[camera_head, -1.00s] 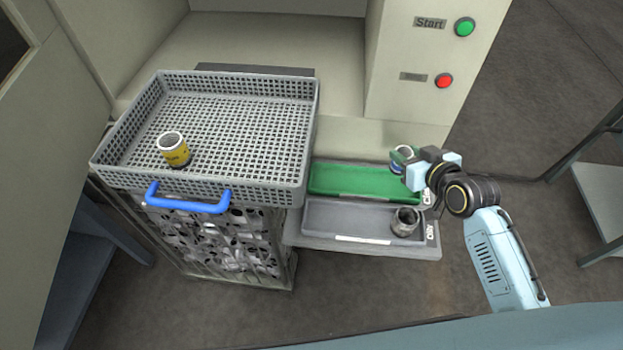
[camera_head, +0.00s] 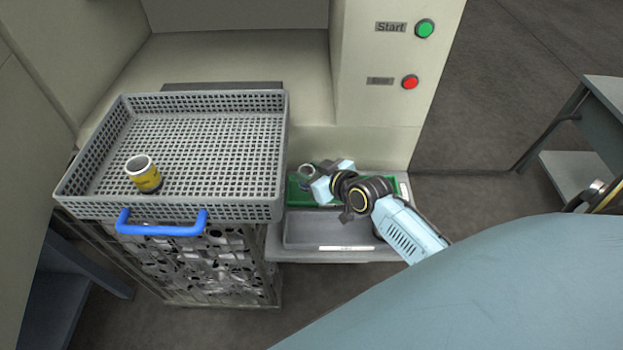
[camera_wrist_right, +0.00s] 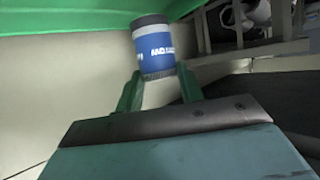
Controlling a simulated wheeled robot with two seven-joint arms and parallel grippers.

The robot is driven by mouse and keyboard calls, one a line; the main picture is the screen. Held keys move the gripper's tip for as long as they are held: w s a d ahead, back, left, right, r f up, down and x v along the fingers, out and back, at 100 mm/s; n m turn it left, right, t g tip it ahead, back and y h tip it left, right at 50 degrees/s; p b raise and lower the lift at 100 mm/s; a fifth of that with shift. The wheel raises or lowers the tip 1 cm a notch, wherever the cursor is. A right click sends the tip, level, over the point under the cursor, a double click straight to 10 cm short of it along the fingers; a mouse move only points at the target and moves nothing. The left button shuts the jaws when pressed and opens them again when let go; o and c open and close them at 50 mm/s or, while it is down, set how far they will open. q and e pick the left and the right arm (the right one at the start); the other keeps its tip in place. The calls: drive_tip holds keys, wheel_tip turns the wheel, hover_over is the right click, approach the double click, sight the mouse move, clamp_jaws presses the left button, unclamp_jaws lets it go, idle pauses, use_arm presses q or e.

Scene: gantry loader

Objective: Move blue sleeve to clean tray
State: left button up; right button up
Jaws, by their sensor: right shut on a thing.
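In the head view, this gripper (camera_head: 311,179) holds the sleeve (camera_head: 305,171) over the left part of the green tray (camera_head: 402,188). I cannot tell whether the sleeve touches the tray. A grey tray (camera_head: 303,232) lies in front of the green one. Its right end is hidden by my arm. The tray end labels are unreadable. My left gripper is not in view.
A grey mesh basket (camera_head: 235,207) with a blue handle (camera_head: 160,228) stands left of the trays. It holds a yellow sleeve (camera_head: 143,175). A machine panel with a green button (camera_head: 424,28) and a red button (camera_head: 410,82) rises behind the trays.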

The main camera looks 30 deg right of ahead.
wheel_tip(320, 180, down, 3)
drive_tip(key=shift+r, duration=0.2)
drive_tip(key=shift+b, duration=0.3)
drive_tip(key=shift+f, duration=0.15)
drive_tip(key=o, duration=1.1)
drive_tip(key=shift+s+r, duration=0.25)
drive_tip(key=shift+s, duration=0.05)
drive_tip(key=p+v, duration=0.1)
drive_tip(key=v, duration=1)
drive_tip(key=shift+s+d+r+p, duration=0.1)
drive_tip(key=shift+s+r+p, duration=0.1)
drive_tip(key=shift+p, duration=0.2)
